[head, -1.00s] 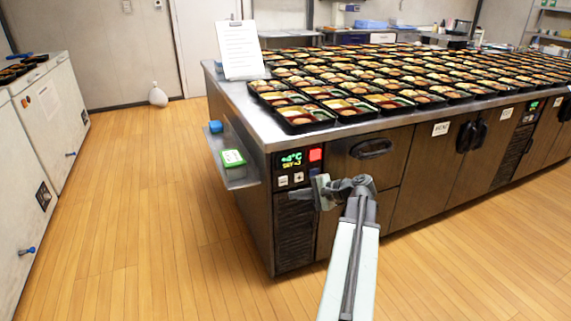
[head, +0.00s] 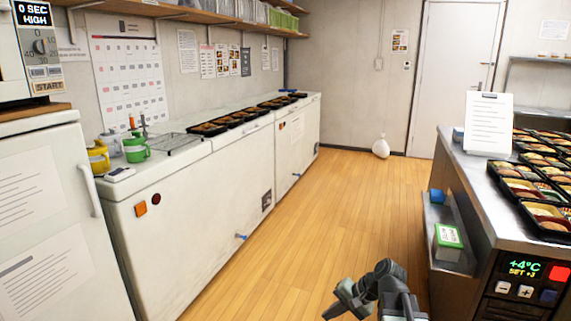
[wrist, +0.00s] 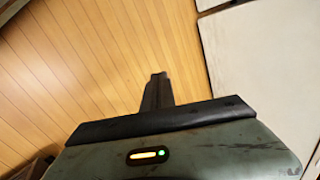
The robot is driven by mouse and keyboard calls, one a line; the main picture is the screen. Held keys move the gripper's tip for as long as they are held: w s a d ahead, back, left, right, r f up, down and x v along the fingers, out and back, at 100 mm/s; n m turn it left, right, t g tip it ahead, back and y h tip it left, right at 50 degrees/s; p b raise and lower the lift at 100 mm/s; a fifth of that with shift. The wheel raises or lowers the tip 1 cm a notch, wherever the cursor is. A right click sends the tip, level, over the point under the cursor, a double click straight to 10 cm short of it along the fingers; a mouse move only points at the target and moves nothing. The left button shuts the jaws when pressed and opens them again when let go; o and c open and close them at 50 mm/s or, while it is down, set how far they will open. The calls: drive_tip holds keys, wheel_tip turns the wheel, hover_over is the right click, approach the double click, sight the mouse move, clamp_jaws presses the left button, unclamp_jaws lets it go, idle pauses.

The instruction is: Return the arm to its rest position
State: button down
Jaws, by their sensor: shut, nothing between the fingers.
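My gripper (head: 345,303) shows at the bottom of the head view, to the right of the middle, above the wooden floor. It is shut and empty. In the wrist view its dark fingers (wrist: 156,92) are together, with bare floor beyond them. It touches nothing that I can see. The lower part of my arm is cut off by the bottom edge of the head view.
A long white chest unit (head: 215,185) with black trays (head: 232,119) on top stands at left. The steel counter (head: 478,180) with bento trays (head: 540,186) stands close at right. Between them the floor (head: 325,215) is clear back to a white bag (head: 381,146).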

drive_tip(key=s+a+f+n+g+h, duration=0.2)
drive_tip(key=s+a+f+n+h, duration=0.1)
drive_tip(key=s+a, duration=0.15)
drive_tip(key=s+d+f+n+h, duration=0.2)
drive_tip(key=s+d+n+h, duration=0.15)
drive_tip(key=d, duration=0.35)
wheel_tip(320, 180, up, 33)
drive_tip(key=p, duration=3.2)
drive_tip(key=shift+w+f+g, duration=0.15)
drive_tip(key=shift+w+g, duration=0.15)
drive_tip(key=shift+w, duration=0.1)
drive_tip(key=shift+m+h, duration=0.25)
